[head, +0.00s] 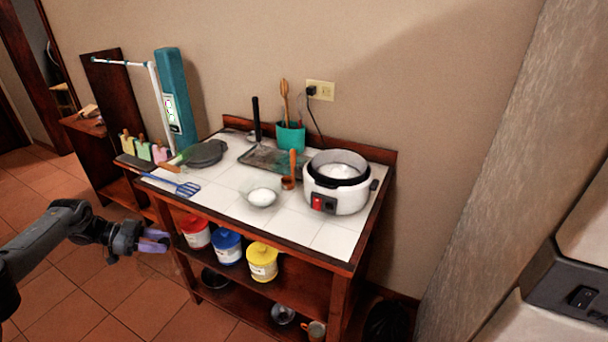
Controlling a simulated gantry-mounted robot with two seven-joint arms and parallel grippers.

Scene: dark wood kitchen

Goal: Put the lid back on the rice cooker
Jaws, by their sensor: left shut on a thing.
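The white rice cooker (332,202) stands at the right end of the tiled counter with its top open and white rice showing inside its dark rim. My left gripper (155,241) is low at the left, in front of the counter's left end and well away from the cooker. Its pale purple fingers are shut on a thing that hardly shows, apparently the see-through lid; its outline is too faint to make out. No other cooker lid can be made out on the counter. My right gripper is not in view.
On the counter (327,240) are a glass bowl of rice (262,197), a wooden-handled ladle (289,179), a teal utensil pot (290,137), a dark pan (206,153) and a blue spatula (180,187). Red, blue and yellow canisters (262,262) stand on the shelf below.

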